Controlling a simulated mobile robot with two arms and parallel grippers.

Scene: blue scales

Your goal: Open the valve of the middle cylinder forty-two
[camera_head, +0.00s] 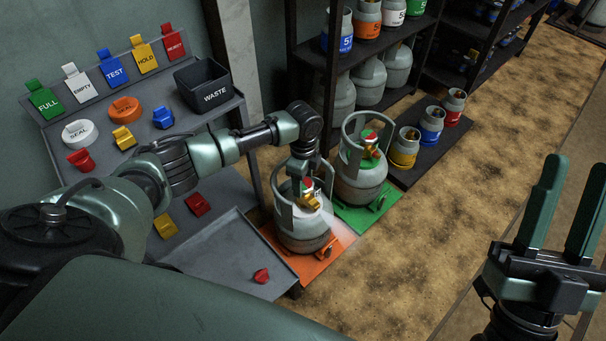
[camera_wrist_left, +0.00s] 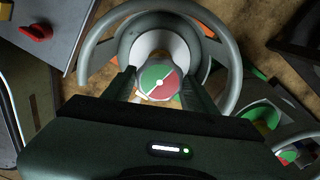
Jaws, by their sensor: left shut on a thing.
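A grey gas cylinder (camera_head: 300,232) with a ring collar stands upright on an orange scale (camera_head: 318,268). Its valve knob, with a red and green top (camera_wrist_left: 158,82), sits inside the collar, above a brass-yellow valve body (camera_head: 311,201). My left gripper (camera_head: 307,183) reaches down into the collar and is shut on the valve knob; its fingers lie on either side of it in the left wrist view. I cannot read a number on this cylinder. My right gripper (camera_head: 566,205) is open and empty at the right, away from the cylinders.
A second grey cylinder (camera_head: 361,178) stands on a green scale (camera_head: 368,216) just behind. A grey bench at left holds coloured tags, caps and a black waste bin (camera_head: 203,84). A dark shelf (camera_head: 312,58) with more cylinders stands behind. The floor at right is clear.

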